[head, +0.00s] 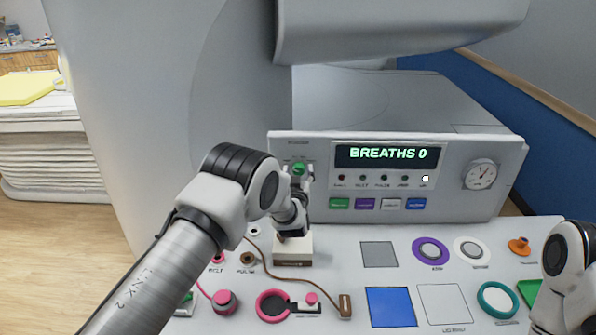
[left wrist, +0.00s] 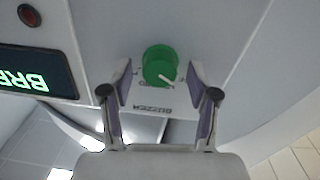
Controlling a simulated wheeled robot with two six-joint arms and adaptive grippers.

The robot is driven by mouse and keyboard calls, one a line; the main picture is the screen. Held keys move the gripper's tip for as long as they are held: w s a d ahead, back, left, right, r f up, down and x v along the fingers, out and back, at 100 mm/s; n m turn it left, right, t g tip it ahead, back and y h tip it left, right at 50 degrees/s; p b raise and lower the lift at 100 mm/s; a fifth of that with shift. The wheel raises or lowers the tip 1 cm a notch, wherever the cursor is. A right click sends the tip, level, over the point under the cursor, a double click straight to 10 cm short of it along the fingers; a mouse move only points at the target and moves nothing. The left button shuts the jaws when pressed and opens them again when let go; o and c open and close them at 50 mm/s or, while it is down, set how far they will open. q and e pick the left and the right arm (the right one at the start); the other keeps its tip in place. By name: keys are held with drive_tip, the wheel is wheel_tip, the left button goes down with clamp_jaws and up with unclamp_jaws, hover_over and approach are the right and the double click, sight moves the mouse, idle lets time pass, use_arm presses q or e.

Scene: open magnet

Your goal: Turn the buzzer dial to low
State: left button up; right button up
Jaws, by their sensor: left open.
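The buzzer dial (head: 299,169) is a round green knob at the upper left of the grey panel's face. In the left wrist view the dial (left wrist: 158,64) appears upside down, with a white pointer mark toward its lower right there and the word BUZZER beside it. Small marks around it are too small to read. My left gripper (head: 299,180) is open in front of the panel. In the left wrist view its two fingers (left wrist: 160,84) stand either side of the dial, with gaps. My right gripper is out of view; only part of that arm shows at lower right.
The panel's display (head: 387,156) reads BREATHS 0, above small lights and coloured buttons (head: 364,203). A round gauge (head: 481,174) is at right. The white desk below holds a cream block (head: 292,250), pink parts (head: 272,305), a blue square (head: 391,307), rings and a brown cord.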

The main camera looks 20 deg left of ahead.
use_arm(q)
clamp_jaws()
drive_tip(key=m+b, duration=0.3)
drive_tip(key=shift+f+b, duration=0.2)
drive_tip(key=shift+b, duration=0.1)
drive_tip(key=m+b, duration=0.2)
drive_tip(key=m, duration=0.1)
drive_tip(key=shift+d, duration=0.1)
drive_tip(key=shift+r+m+b, duration=0.15)
drive_tip(key=shift+m+b, duration=0.3)
drive_tip(key=shift+m, duration=0.45)
